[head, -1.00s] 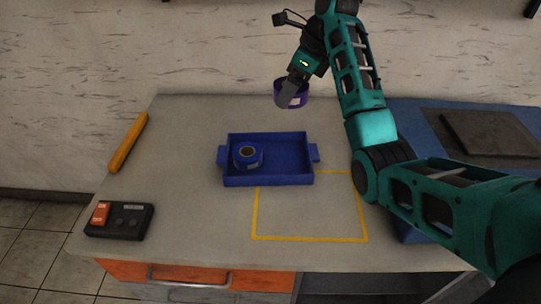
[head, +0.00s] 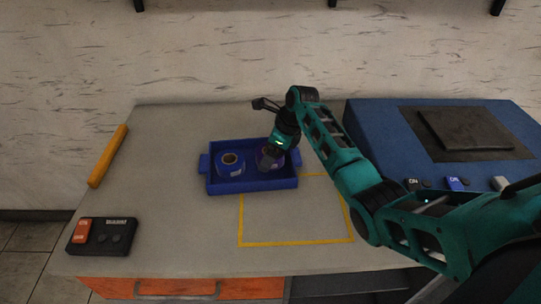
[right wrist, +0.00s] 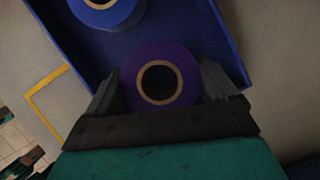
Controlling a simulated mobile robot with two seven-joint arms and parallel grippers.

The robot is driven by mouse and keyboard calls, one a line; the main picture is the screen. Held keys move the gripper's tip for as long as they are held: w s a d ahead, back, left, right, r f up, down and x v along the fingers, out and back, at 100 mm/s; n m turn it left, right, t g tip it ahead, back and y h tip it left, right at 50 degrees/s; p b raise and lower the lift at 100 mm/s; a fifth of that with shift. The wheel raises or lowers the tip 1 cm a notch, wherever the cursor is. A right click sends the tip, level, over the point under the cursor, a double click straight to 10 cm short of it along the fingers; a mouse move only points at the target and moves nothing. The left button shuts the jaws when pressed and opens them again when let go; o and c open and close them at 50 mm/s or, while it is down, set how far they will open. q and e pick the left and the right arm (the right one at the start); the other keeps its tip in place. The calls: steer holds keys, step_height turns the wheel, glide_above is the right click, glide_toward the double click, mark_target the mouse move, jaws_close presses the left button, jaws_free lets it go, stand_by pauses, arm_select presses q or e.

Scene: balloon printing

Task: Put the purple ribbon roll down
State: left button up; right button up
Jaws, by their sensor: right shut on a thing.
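The purple ribbon roll (head: 268,160) is in the right half of the blue tray (head: 250,186), partly hidden by my right gripper (head: 274,154). In the right wrist view the purple roll (right wrist: 158,74) sits between the two fingers of my right gripper (right wrist: 160,85), which is shut on it. The tray floor shows around the roll; I cannot tell whether the roll touches it. A blue ribbon roll (head: 231,164) stands in the left half of the tray, apart from the purple one; it also shows in the right wrist view (right wrist: 106,10). My left gripper is not in view.
A yellow outlined square (head: 296,243) lies in front of the tray. A dark control box (head: 101,237) is at the front left and a yellow bar (head: 108,156) at the left edge. A blue machine (head: 374,130) with a dark plate (head: 458,130) stands at right.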

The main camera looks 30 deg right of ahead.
steer(key=shift+f, duration=0.75)
steer(key=shift+f, duration=0.15)
steer(key=o, duration=0.9)
steer(key=shift+c, duration=0.2)
steer(key=v, duration=1.2)
steer(key=shift+s, duration=0.1)
